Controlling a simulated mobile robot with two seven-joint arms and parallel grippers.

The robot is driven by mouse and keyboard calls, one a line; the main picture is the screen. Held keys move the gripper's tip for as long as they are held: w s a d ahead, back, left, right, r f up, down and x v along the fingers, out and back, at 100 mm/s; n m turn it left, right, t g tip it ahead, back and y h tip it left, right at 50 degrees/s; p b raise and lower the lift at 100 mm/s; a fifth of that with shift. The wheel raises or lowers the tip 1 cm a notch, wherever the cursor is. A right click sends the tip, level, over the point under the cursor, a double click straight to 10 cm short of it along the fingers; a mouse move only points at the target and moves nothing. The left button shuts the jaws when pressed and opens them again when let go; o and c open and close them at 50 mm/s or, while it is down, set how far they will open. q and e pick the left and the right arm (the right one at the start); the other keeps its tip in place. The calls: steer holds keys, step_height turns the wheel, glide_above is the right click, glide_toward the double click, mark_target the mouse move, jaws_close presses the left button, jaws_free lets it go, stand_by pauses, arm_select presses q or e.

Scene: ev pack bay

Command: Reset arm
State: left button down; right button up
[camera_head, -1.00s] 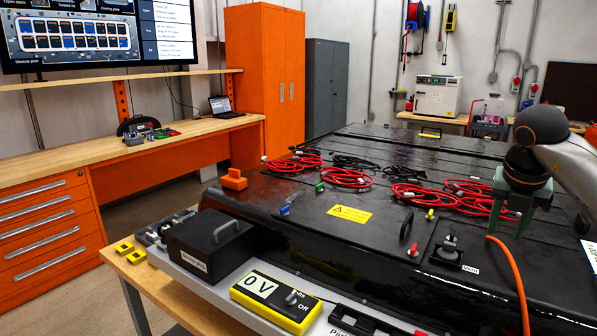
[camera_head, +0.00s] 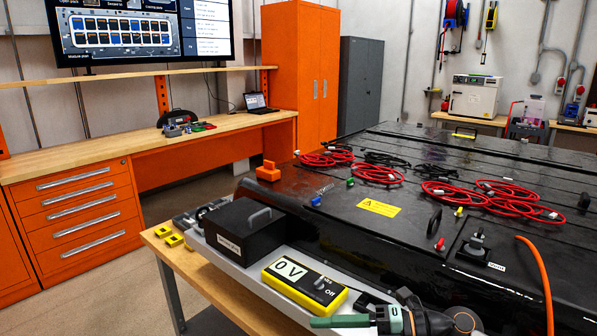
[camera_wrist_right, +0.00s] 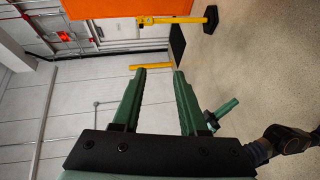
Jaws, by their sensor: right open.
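My right gripper (camera_head: 340,321) is at the bottom edge of the head view, in front of the yellow meter, with its green finger pointing left. Its arm comes in from the lower right. In the right wrist view, the right gripper (camera_wrist_right: 159,69) has its two green fingers spread with nothing between them. Another green gripper, my left gripper (camera_wrist_right: 224,108), shows beyond the right finger with a dark arm link; whether it is open cannot be made out. The left gripper is not seen in the head view.
The black battery pack (camera_head: 400,235) carries red cables (camera_head: 375,173) and an orange cable (camera_head: 541,275). A black case (camera_head: 245,230) and the yellow 0 V meter (camera_head: 304,283) stand on the near table. Yellow barrier pieces (camera_wrist_right: 172,20) show over open floor in the wrist view.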

steer(key=s+d+f+m+t+h, duration=0.2)
steer(key=d+f+m+t+h, duration=0.15)
steer(key=f+m, duration=0.4)
steer(key=s+d+f+m+t+h, duration=0.25)
steer(key=f+m+t, duration=0.2)
steer(key=m, duration=0.55)
steer(key=s+d+f+m+t+h, duration=0.1)
steer(key=d+f+m+t+h, duration=0.25)
steer(key=f+m+t, duration=0.35)
steer(key=s+d+f+m+g+h, duration=0.2)
steer(key=s+f+m+g, duration=0.4)
steer(key=s+f, duration=0.5)
steer(key=s+g+h, duration=0.1)
steer(key=s+g, duration=0.1)
steer(key=s, duration=0.1)
steer(key=shift+s+f+h, duration=0.15)
steer(key=shift+f+h, duration=0.05)
steer(key=shift+h, duration=0.15)
